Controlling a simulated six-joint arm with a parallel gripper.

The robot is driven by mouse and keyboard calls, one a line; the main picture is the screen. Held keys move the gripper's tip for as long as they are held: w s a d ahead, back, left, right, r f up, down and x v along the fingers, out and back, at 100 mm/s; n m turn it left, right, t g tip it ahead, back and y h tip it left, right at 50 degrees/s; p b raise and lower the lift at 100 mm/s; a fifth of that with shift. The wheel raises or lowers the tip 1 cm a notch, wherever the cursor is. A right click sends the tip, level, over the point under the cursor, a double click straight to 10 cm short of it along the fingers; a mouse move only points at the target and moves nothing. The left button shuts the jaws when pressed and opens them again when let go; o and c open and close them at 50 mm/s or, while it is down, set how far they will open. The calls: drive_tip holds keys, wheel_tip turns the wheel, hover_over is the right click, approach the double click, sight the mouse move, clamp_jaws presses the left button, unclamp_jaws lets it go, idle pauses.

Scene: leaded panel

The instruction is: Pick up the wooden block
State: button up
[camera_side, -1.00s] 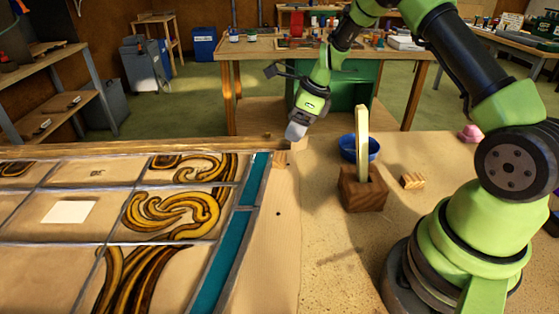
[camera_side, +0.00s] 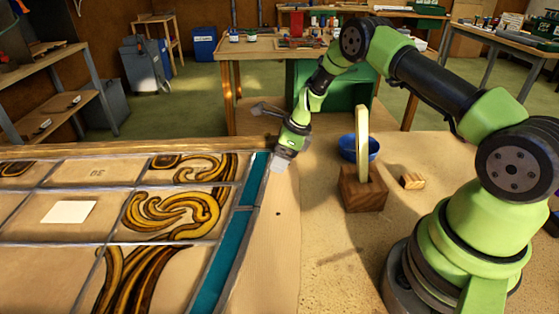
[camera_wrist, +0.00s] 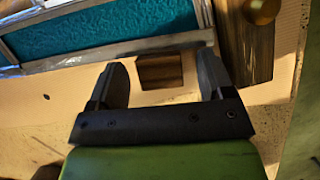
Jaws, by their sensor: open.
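My gripper (camera_side: 279,166) is low over the right edge of the leaded panel, pointing down, near its far right corner. It also shows in the wrist view (camera_wrist: 162,78), with its two dark fingers spread apart. A small wooden block (camera_wrist: 160,70) appears between the fingers in the wrist view, with gaps on both sides. In the side view the gripper hides this block. Whether the fingertips are down at the block's height I cannot tell. Another small wooden block (camera_side: 412,181) lies on the table at the right.
The leaded panel (camera_side: 214,268) with teal strips fills the left. A dark wooden holder (camera_side: 363,194) with an upright cream piece (camera_side: 362,145) and a blue bowl (camera_side: 348,148) stand right of my gripper. In the wrist view a dark wooden piece (camera_wrist: 262,55) is close by on the right.

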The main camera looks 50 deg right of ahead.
drive_tip(key=c, duration=1)
